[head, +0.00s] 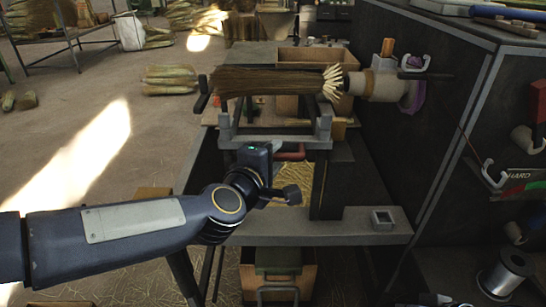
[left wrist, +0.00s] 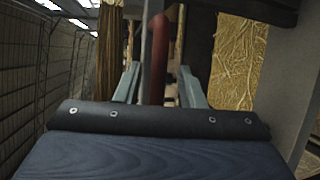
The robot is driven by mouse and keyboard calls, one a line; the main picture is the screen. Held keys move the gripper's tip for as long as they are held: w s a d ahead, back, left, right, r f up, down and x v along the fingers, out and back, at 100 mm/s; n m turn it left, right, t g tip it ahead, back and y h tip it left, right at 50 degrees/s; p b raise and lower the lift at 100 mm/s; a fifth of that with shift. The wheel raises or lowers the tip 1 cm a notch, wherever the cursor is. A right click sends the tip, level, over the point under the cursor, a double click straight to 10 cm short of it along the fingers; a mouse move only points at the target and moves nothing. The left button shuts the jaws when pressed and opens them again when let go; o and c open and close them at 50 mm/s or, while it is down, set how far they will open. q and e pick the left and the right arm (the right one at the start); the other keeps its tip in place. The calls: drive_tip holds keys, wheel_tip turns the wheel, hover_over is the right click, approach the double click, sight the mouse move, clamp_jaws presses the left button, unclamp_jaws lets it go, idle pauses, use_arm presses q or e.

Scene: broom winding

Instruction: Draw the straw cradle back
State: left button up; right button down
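The straw cradle (head: 275,138) is a grey frame with upright forks, standing on the bench. A long brown straw bundle (head: 270,82) lies across it, its pale cut ends at the winding head (head: 375,85) on the right. A red handle (head: 291,153) shows at the cradle's near side. My left gripper (head: 274,158) is beside that handle; its fingers are mostly hidden in the head view. In the left wrist view, the two grey fingers (left wrist: 160,84) stand apart with the red handle (left wrist: 158,45) between them, gaps showing on both sides. My right gripper is not in view.
The bench front (head: 330,228) holds a small square metal piece (head: 382,219). A dark cabinet (head: 440,120) with hooks closes off the right side. A green-lidded box (head: 278,262) sits below. Straw bundles (head: 172,78) lie on the open floor at left.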

use_arm(q)
drive_tip(key=p+v, duration=0.1)
drive_tip(key=v, duration=0.7)
idle(0.4)
